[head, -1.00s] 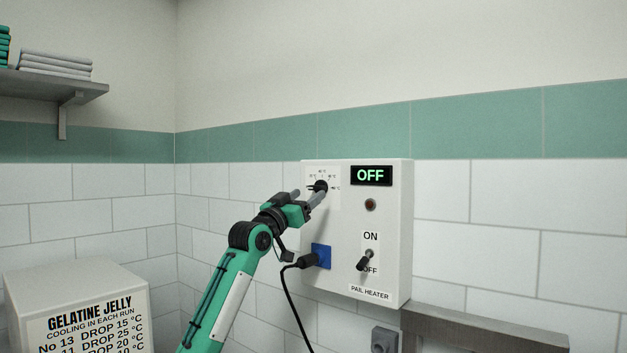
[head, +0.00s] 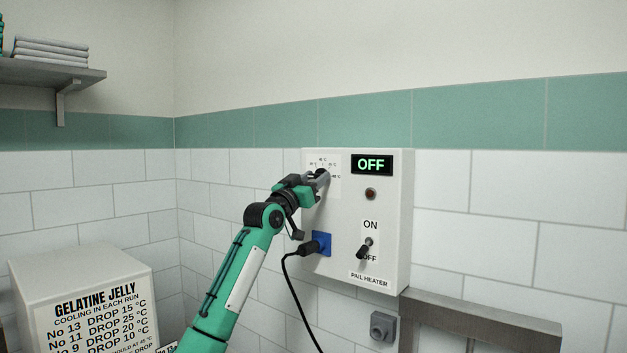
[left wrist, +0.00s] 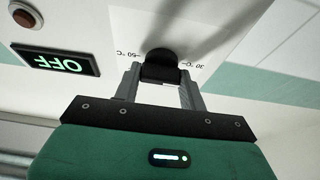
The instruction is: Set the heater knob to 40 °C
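The black heater knob (head: 321,173) sits on a white dial plate (head: 334,188) at the upper left of the pail heater box (head: 392,220). Small temperature marks surround it, 40 °C at the top. My left gripper (head: 324,179) is at the knob. In the left wrist view, its two fingers (left wrist: 160,86) stand on either side of the black knob (left wrist: 160,60) and appear to press on it. The 60 °C and 30 °C marks show upside down there. The knob's pointer direction is hidden. The display (head: 371,164) reads OFF. My right gripper is not in view.
A toggle switch (head: 365,249) sits low on the box, beside ON and OFF labels. A black plug with a cable is in the blue socket (head: 322,243). A shelf (head: 60,78) hangs at upper left.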

